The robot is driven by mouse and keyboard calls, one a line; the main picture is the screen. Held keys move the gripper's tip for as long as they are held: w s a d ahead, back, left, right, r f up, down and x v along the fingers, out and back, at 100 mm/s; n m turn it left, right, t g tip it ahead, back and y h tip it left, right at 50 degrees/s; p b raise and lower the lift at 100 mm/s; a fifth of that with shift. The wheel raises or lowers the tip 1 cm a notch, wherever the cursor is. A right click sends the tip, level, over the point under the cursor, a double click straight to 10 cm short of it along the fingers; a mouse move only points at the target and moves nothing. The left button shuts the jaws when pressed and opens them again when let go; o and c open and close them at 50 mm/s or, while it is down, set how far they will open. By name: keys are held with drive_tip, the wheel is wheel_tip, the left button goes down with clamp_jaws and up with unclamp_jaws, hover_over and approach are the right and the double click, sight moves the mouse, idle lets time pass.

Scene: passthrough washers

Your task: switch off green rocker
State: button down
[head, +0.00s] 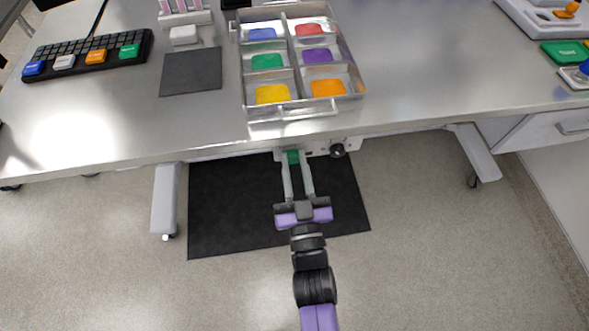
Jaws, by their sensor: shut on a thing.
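The green rocker (293,157) sits on a pale panel (320,149) under the front edge of the table. My gripper (294,166) reaches up to it from below in the picture. Its two long fingers stand one on each side of the green rocker and are shut on it. The fingertips partly cover the panel around the rocker. Which way the rocker is tipped is too small to tell.
A dark knob (337,150) is on the panel just right of the rocker. A metal tray (301,114) with coloured pieces in compartments stands on the table (420,90) above. Table legs (165,200) stand left and right (474,153). A black mat (235,205) lies on the floor.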

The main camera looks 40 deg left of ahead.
drive_tip(key=shift+f+b, duration=0.45)
drive_tip(key=shift+b, duration=0.55)
drive_tip(key=shift+r+t+y+b, duration=0.25)
drive_tip(key=shift+t+y+b, duration=0.15)
drive_tip(key=shift+b, duration=0.2)
drive_tip(key=c, duration=1.2)
unclamp_jaws()
drive_tip(key=v, duration=0.8)
